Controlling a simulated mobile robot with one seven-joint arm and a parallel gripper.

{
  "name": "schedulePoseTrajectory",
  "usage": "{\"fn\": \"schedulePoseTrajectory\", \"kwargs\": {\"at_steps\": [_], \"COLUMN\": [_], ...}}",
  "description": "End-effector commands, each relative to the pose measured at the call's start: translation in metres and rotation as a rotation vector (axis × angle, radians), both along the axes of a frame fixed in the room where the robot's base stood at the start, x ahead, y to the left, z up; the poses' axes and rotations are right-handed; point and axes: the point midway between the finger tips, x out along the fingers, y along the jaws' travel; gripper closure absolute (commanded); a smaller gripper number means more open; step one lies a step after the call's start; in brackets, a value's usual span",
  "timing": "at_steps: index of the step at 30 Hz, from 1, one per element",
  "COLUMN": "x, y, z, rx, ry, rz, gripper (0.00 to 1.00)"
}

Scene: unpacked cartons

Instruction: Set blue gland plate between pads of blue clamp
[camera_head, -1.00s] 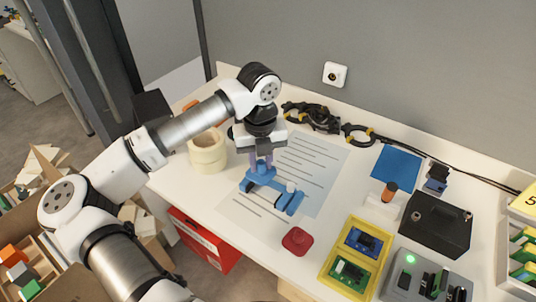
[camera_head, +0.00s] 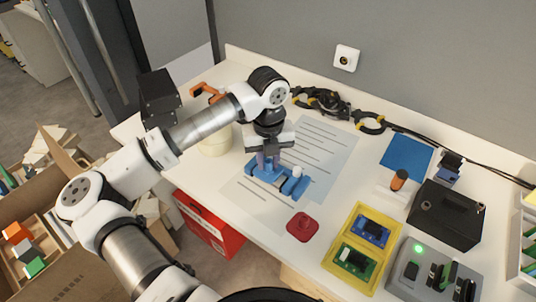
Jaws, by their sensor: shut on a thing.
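My gripper (camera_head: 266,160) points down over the printed sheet, with its fingers shut on a blue piece that looks like the blue gland plate (camera_head: 262,174). The fingers cover part of the plate. Right beside it, toward the front right, is the blue clamp (camera_head: 293,188), low on the sheet with a pale round knob on top. The two blue shapes overlap in this view. I cannot tell whether the plate touches the clamp or lies between its pads.
A red block (camera_head: 302,227) and a yellow tray with circuit boards (camera_head: 341,266) are in front and to the right. A tape roll (camera_head: 215,143) stands left of my gripper. A blue square sheet (camera_head: 407,157) and black box (camera_head: 446,215) lie to the right.

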Motion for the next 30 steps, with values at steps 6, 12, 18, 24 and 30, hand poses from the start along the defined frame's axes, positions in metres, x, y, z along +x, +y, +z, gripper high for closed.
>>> {"fn": "schedulePoseTrajectory", "kwargs": {"at_steps": [6,12,18,24,30], "x": [0.000,0.000,0.000,0.000,0.000], "y": [0.000,0.000,0.000,0.000,0.000], "z": [0.001,-0.005,-0.011,-0.017,-0.022], "rx": [0.000,0.001,0.001,0.001,0.001], "ry": [-0.001,-0.001,-0.001,-0.001,-0.001], "rz": [0.000,0.000,0.000,0.000,0.000], "gripper": [1.00,1.00,1.00,1.00,1.00]}}
